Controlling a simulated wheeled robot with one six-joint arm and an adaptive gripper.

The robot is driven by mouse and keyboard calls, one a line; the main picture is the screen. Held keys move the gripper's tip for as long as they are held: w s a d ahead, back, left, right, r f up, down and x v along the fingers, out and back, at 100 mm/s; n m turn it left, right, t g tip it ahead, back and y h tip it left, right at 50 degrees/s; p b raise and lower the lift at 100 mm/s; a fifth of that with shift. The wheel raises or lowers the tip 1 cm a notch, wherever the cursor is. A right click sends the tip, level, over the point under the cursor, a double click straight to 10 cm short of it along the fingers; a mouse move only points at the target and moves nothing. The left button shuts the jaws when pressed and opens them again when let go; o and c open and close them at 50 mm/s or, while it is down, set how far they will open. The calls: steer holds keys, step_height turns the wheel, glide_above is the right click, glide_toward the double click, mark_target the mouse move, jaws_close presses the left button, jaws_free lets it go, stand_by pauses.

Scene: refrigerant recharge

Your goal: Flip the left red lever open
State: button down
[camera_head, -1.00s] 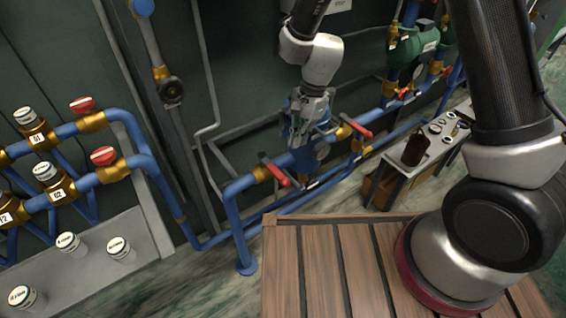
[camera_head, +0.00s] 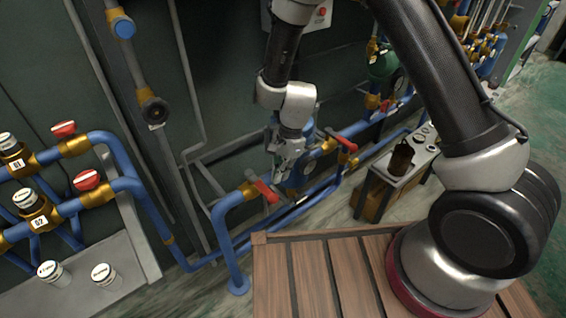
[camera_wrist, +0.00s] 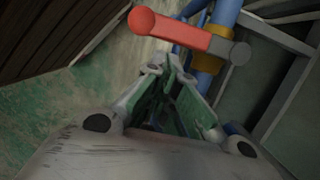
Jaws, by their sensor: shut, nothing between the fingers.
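The left red lever (camera_head: 264,190) sits on a brass valve (camera_head: 249,191) on the low blue pipe in the head view. In the wrist view the red lever (camera_wrist: 180,33) lies across the pipe at the top, its round end to the left. The right red lever (camera_head: 342,141) sits further along the pipe. My gripper (camera_head: 278,174) is shut and empty, close by the left lever on its upper right in the head view. In the wrist view my fingertips (camera_wrist: 164,67) are just below the lever; I cannot tell whether they touch it.
A wooden slatted platform (camera_head: 310,275) lies below the pipe. A small bench (camera_head: 385,185) with a dark bottle (camera_head: 401,158) stands to the right. Red-knobbed valves (camera_head: 87,180) are at the left. A grey frame and wall are behind the pipe.

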steer(key=shift+x, duration=1.35)
steer(key=shift+s+a+m, duration=0.1)
steer(key=shift+s+m, duration=0.2)
steer(key=shift+m, duration=0.1)
